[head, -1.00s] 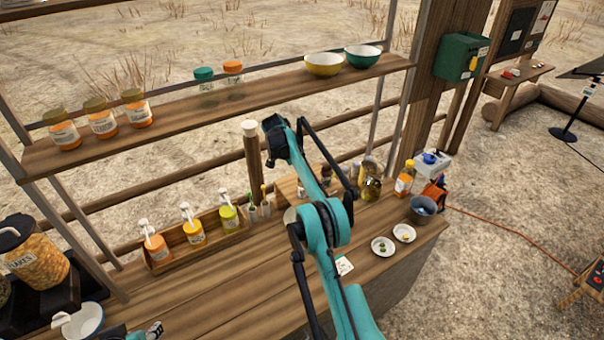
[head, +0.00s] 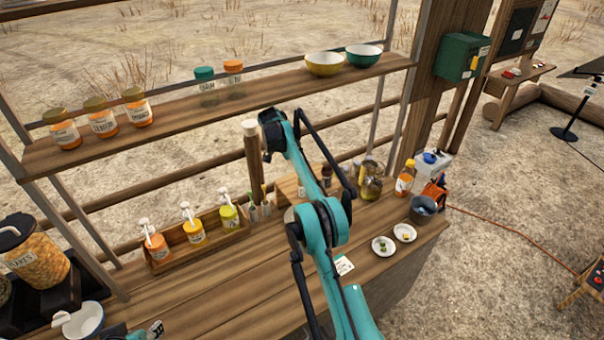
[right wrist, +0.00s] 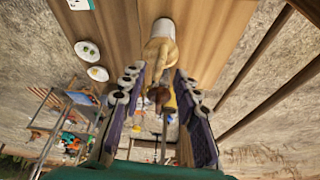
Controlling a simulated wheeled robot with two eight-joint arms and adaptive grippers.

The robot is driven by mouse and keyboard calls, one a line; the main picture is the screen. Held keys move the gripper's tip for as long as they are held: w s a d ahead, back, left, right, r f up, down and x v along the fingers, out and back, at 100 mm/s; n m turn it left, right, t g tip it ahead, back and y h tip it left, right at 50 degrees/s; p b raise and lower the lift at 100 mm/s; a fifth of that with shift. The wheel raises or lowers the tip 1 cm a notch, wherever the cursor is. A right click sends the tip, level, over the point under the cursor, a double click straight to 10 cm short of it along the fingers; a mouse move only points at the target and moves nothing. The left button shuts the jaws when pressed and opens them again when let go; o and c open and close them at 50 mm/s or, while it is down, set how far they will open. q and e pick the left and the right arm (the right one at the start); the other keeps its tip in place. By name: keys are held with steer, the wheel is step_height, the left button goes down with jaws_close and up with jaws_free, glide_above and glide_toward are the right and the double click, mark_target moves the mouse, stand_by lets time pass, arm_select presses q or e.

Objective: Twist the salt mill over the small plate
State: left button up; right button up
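A tan, turned wooden mill with a white end and a dark brown knob shows in the right wrist view (right wrist: 160,48); I take it as the salt mill. My right gripper (right wrist: 157,90) has one finger on each side of its knob end, with gaps visible between. In the head view my right arm hides that gripper. Two small white plates (head: 383,252) (head: 405,233) stand on the counter's right part; the left one carries small green pieces. Only a bit of my left gripper (head: 154,329) shows at the bottom edge; its fingers cannot be read.
A wooden caddy (head: 200,237) holds several pump bottles. A white mug (head: 83,321) is at the lower left. The counter's front middle (head: 225,295) is clear.

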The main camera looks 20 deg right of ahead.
steer(key=a, duration=1.2)
steer(key=shift+w+r, duration=0.15)
steer(key=shift+w, duration=0.05)
steer(key=shift+a, duration=0.1)
